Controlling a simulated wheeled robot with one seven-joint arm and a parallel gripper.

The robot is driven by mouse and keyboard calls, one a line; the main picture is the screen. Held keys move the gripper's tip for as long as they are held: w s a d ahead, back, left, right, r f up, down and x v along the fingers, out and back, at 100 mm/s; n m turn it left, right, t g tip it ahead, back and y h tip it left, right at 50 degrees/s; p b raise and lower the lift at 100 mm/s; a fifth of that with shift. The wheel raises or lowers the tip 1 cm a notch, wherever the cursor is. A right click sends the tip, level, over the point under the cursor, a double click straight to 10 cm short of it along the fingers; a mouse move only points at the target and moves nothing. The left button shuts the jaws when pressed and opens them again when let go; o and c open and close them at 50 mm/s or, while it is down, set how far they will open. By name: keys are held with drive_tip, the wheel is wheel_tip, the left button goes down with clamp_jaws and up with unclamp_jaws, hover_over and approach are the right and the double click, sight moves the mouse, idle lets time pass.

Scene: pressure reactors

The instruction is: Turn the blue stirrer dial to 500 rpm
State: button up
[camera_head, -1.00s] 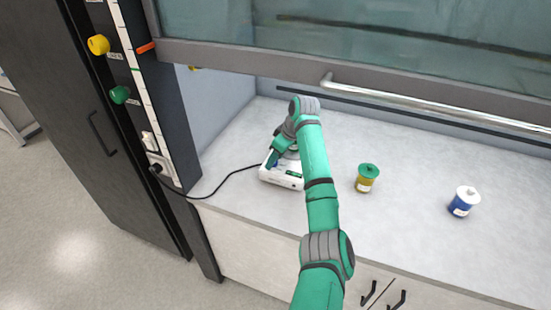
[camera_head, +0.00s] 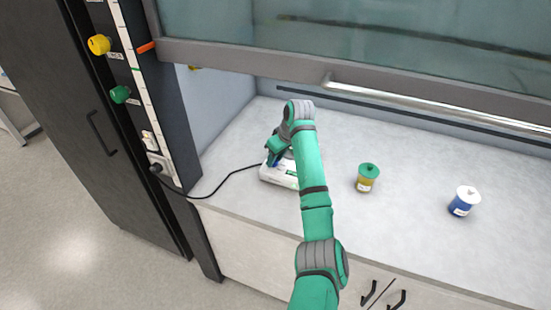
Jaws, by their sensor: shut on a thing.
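The white stirrer unit (camera_head: 268,174) sits on the bench inside the hood, with a small green display (camera_head: 291,173) on its front. My green arm reaches over the bench to it. My gripper (camera_head: 272,161) is at the left front part of the unit, shut on the blue stirrer dial. The dial is mostly hidden by the fingers, and its setting cannot be read. The display is too small to read and is partly covered by my arm.
A green-capped yellow jar (camera_head: 367,178) and a white-capped blue jar (camera_head: 464,202) stand to the right. A black cable (camera_head: 228,178) runs left to a socket (camera_head: 158,166). The raised sash (camera_head: 340,84) hangs above the bench. The bench between and around the jars is clear.

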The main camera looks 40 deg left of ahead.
drive_tip(key=m, duration=0.2)
drive_tip(key=m+t, duration=0.1)
drive_tip(key=m+t+h, duration=0.1)
drive_tip(key=m, duration=0.1)
drive_tip(key=shift+s+a+m, duration=0.15)
drive_tip(key=shift+s+m, duration=0.1)
drive_tip(key=shift+m, duration=0.05)
drive_tip(key=m+h, duration=0.1)
drive_tip(key=m, duration=0.1)
drive_tip(key=m+t, duration=0.1)
drive_tip(key=m, duration=0.2)
drive_tip(key=shift+s+a+h, duration=0.1)
drive_tip(key=shift+a+h, duration=0.05)
drive_tip(key=shift+h, duration=0.25)
drive_tip(key=m+h, duration=0.1)
drive_tip(key=m, duration=0.2)
drive_tip(key=m+h, duration=0.1)
drive_tip(key=m, duration=0.2)
drive_tip(key=shift+a+t, duration=0.2)
drive_tip(key=shift+t, duration=0.2)
drive_tip(key=m+h, duration=0.1)
drive_tip(key=m, duration=0.3)
drive_tip(key=shift+a+m+g+h, duration=0.1)
drive_tip(key=shift+m+g+h, duration=0.2)
drive_tip(key=shift+h, duration=0.1)
drive_tip(key=o, duration=1.1)
drive_tip(key=shift+c, duration=0.2)
drive_tip(key=shift+r, duration=0.1)
